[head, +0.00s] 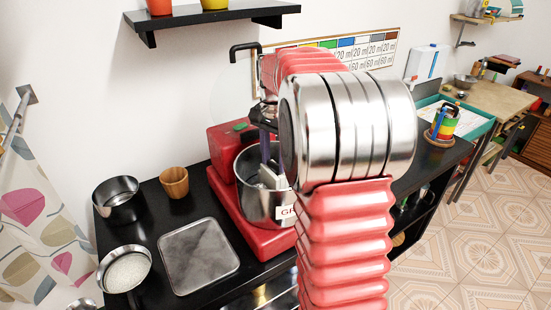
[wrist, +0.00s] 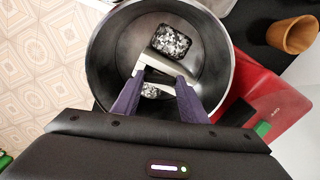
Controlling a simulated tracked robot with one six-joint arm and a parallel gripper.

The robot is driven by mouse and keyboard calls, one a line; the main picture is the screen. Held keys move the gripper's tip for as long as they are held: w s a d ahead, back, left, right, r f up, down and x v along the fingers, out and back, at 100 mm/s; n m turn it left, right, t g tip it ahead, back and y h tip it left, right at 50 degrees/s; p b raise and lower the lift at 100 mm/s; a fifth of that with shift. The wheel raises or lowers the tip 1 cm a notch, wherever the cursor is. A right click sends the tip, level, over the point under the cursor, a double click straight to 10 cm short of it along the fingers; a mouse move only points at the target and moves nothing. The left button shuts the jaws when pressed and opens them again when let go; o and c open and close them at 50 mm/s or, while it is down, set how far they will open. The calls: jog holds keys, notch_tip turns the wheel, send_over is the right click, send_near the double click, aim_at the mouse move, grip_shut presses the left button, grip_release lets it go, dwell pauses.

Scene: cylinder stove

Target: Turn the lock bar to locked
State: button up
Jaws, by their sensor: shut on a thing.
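My gripper (wrist: 158,84) reaches down into a round steel pot (wrist: 102,68) and its purple fingers close on a pale grey bar (wrist: 166,62). I cannot tell whether this is the lock bar. A dark block with white speckles (wrist: 171,41) lies beyond the bar, and another speckled patch (wrist: 151,91) shows between the fingers. In the head view the steel pot (head: 243,202) stands on a red unit (head: 228,147), partly hidden behind my arm. A purple finger of my gripper (head: 265,157) shows inside the pot.
A steel saucepan (head: 118,205), a wooden cup (head: 174,181), a square metal plate (head: 198,257) and a pan with white contents (head: 126,270) stand left of the red unit. A black shelf (head: 213,17) is above. A teal-edged tray (head: 462,118) is at the right.

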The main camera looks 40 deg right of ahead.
aim_at(274, 163)
jog(key=n, duration=1.4)
dwell(0.5)
jog(key=o, duration=1)
jog(key=shift+o, duration=0.2)
jog(key=shift+r, duration=0.15)
notch_tip(274, 163, up, 14)
jog(key=shift+f, duration=0.25)
